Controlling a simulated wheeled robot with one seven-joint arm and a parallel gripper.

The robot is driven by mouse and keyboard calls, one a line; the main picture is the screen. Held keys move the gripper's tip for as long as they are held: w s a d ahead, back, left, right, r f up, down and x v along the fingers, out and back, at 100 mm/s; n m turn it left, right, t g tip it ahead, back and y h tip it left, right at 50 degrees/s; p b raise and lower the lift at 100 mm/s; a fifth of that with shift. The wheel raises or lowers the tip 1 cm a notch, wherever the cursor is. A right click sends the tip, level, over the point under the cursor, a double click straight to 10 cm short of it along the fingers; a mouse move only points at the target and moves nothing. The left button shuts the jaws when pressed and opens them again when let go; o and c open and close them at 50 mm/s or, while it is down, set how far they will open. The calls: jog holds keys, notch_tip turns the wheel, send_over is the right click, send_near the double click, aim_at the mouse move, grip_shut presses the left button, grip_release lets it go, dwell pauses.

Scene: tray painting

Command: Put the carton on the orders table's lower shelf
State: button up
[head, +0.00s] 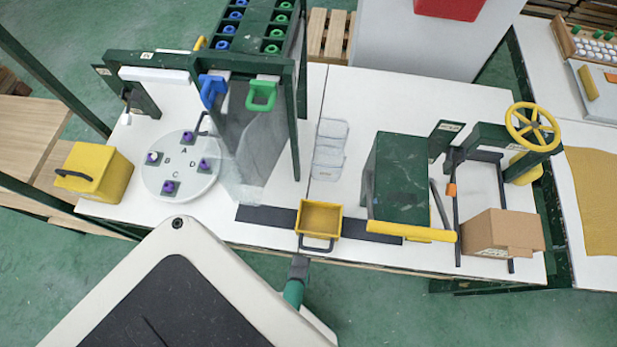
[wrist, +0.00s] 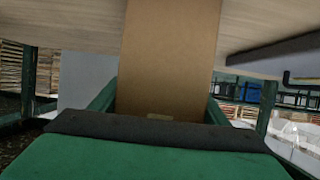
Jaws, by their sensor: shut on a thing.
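A brown carton (wrist: 168,60) rises upright through the middle of the wrist view. My gripper (wrist: 160,106) is shut on its lower part, with a green finger at each side. The carton's top runs out of the picture. A pale wooden board (wrist: 65,22) on green legs spans the top of the wrist view behind the carton; I cannot tell whether it is the orders table. No shelf under it can be made out clearly. The held carton is not seen in the head view, where my white body hides part of the floor.
In the head view, a long white worktable (head: 415,95) carries a yellow box (head: 97,172), a round white plate (head: 160,190), a small yellow tray (head: 321,217) and another brown box (head: 495,234). Wooden surfaces (head: 35,135) stand at the left. Green floor (head: 50,265) is clear at lower left.

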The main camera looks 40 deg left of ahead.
jog(key=o, duration=1.7)
jog(key=shift+c, duration=0.2)
jog(key=v, duration=1.2)
